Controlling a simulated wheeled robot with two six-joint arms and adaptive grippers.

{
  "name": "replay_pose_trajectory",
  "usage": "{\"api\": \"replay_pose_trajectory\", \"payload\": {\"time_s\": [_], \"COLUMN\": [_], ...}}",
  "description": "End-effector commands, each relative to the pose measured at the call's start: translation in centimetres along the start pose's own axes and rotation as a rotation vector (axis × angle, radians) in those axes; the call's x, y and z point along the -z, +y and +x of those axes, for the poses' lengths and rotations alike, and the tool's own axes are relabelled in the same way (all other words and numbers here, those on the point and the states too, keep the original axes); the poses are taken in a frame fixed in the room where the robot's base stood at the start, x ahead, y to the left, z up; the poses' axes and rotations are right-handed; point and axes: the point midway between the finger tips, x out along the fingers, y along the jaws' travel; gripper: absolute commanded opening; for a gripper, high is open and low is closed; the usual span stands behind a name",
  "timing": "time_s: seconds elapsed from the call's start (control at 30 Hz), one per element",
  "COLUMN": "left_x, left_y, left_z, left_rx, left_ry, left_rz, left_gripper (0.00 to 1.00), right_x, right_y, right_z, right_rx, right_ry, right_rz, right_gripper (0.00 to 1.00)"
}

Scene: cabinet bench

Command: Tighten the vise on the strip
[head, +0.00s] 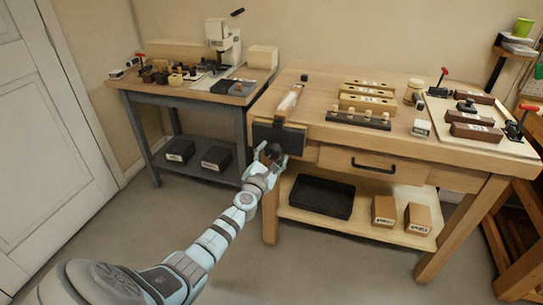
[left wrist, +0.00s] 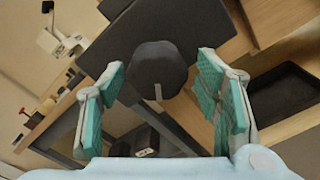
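The vise (head: 280,137) is a dark block on the front left edge of the wooden bench. Its round dark knob (left wrist: 157,70) faces my left wrist camera and has a light mark on its lower rim. The strip (head: 290,99) is a pale piece lying on the bench top just behind the vise; whether the jaws touch it cannot be told. My left gripper (head: 271,156) is at the front of the vise. In the left wrist view its teal-padded fingers (left wrist: 160,95) are open on either side of the knob, apart from it. My right gripper is not in view.
The wooden bench (head: 320,84) carries wooden blocks (head: 367,97), a dark rack (head: 358,120) and a board with tools at the right. A drawer with a black handle (head: 373,166) is right of the vise. A black tray (head: 322,196) sits on the lower shelf. A second workbench (head: 180,97) stands left.

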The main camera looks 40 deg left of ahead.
Motion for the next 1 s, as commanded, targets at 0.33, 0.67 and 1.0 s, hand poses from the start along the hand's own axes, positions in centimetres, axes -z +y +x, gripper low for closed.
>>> {"api": "replay_pose_trajectory", "payload": {"time_s": [0.33, 0.67, 1.0], "left_x": [-0.1, -0.2, -0.1], "left_y": [0.2, 0.2, 0.1], "left_z": [-0.3, -4.1, -7.0], "left_rx": [-0.003, -0.001, -0.003], "left_ry": [0.0, -0.001, -0.001], "left_rz": [0.001, 0.002, 0.001], "left_gripper": [0.62, 0.62, 0.62], "right_x": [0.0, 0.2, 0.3], "right_y": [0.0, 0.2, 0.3], "right_z": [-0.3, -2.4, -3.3], "right_rx": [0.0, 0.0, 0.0], "right_ry": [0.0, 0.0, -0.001], "right_rz": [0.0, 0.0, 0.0], "right_gripper": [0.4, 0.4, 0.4]}}
